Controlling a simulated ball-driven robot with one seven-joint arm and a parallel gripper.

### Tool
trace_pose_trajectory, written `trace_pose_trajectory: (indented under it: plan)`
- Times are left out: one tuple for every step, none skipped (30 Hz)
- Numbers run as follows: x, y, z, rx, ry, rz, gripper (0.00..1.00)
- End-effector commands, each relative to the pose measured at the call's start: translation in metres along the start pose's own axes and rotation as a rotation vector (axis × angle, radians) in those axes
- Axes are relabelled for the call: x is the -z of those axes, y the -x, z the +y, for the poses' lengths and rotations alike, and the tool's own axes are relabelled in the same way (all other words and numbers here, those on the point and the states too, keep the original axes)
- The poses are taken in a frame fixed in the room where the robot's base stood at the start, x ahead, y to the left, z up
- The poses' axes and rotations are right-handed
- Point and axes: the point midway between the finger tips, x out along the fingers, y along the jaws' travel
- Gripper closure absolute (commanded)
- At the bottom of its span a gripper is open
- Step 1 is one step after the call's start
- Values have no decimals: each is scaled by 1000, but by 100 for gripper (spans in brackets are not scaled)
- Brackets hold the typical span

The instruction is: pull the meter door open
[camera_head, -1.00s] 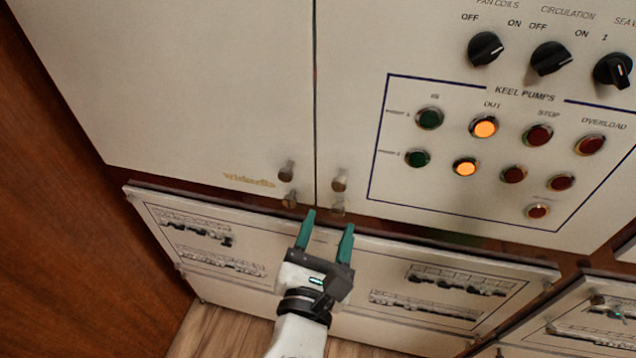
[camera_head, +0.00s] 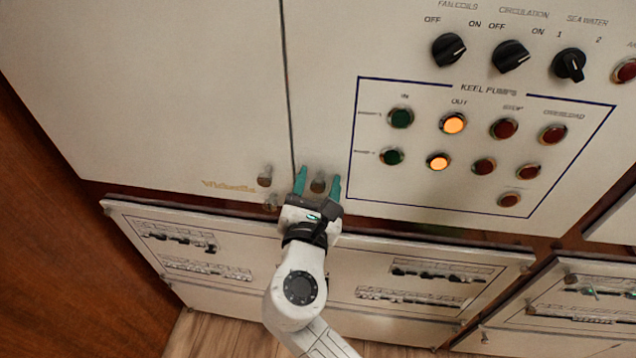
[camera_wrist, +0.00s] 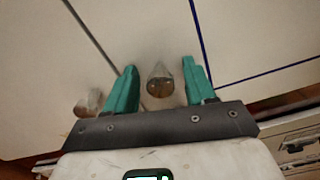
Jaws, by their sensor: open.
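A large cream panel door (camera_head: 330,55) with a blue-lined KEEL PUMPS box fills the upper right in the head view. I cannot tell from a label whether it is the meter door. It lies flush beside the left panel along a dark vertical seam. A small round knob (camera_head: 318,183) sits at its lower left corner. My gripper (camera_head: 319,175) is open, its green fingers pointing at the panel on either side of this knob. In the wrist view the knob (camera_wrist: 160,84) shows between the open fingers (camera_wrist: 160,67), with gaps on both sides.
A second knob (camera_head: 265,176) sits on the left panel (camera_head: 150,80), just across the seam. Below is a breaker panel (camera_head: 345,262) with rows of switches. Rotary switches (camera_head: 511,57) and lit orange buttons (camera_head: 453,124) are on the right. A brown wooden wall (camera_head: 50,240) stands left.

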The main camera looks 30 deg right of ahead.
Motion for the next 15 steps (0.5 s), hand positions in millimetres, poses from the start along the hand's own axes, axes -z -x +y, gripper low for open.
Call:
trace_pose_trajectory:
  plan:
    - [0,0,0,0,0,0,45]
    - [0,0,0,0,0,0,45]
    - [0,0,0,0,0,0,45]
    - [0,0,0,0,0,0,46]
    - [0,0,0,1,0,0,49]
    - [0,0,0,1,0,0,53]
    - [0,0,0,1,0,0,56]
    - [0,0,0,1,0,0,59]
    - [0,0,0,1,0,0,63]
    - [0,0,0,1,0,0,66]
    - [0,0,0,1,0,0,68]
    - [0,0,0,1,0,0,72]
    - [0,0,0,1,0,0,75]
    - [0,0,0,1,0,0,78]
    - [0,0,0,1,0,0,82]
